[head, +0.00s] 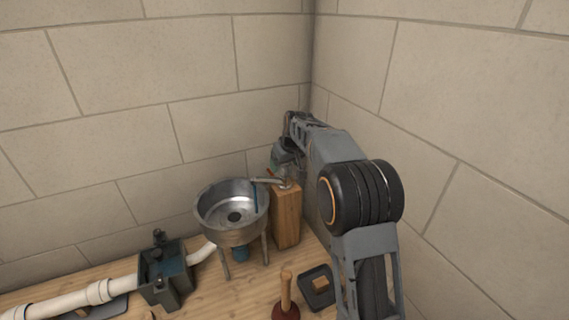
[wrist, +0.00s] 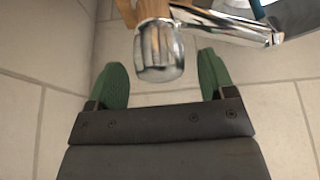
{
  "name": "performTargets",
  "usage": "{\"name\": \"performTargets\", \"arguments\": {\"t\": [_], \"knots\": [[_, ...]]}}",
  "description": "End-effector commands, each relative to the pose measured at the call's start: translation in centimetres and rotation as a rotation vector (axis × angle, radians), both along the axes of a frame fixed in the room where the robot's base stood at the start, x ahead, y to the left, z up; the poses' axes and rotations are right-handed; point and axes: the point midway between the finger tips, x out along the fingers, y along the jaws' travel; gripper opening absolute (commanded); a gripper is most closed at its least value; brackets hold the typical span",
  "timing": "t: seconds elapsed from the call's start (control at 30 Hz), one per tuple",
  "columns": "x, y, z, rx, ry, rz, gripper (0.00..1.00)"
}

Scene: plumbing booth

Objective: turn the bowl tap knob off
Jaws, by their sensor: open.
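The chrome tap knob (wrist: 160,52) shows in the wrist view, at the top of the gap between the green fingertips of my gripper (wrist: 160,82). The jaws are spread, with space visible on both sides of the knob. The chrome spout (wrist: 222,22) runs right from beside the knob towards the bowl. In the head view the spout (head: 267,181) reaches from the wooden block (head: 287,218) over the metal bowl (head: 232,228), with a blue streak (head: 254,197) below its end. My gripper (head: 278,158) is behind the block; the knob is hard to make out there.
Tiled walls meet in a corner close behind the block. On the wooden bench (head: 243,285) are a dark green box (head: 163,272) with white pipe (head: 85,298), a plunger (head: 286,295), and a black tray (head: 309,274) holding a small wooden piece. The bowl's legs stand close by.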

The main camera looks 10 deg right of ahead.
Motion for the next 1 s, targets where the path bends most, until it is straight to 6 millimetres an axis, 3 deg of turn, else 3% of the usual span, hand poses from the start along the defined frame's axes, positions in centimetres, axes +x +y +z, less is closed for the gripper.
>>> {"name": "performTargets", "arguments": {"t": [0.47, 1.0], "knots": [[0.34, 0.11, -0.95, 0.000, 0.000, 0.000, 0.76], [0.34, 0.11, -0.90, 0.000, 0.000, 0.000, 0.27]]}}
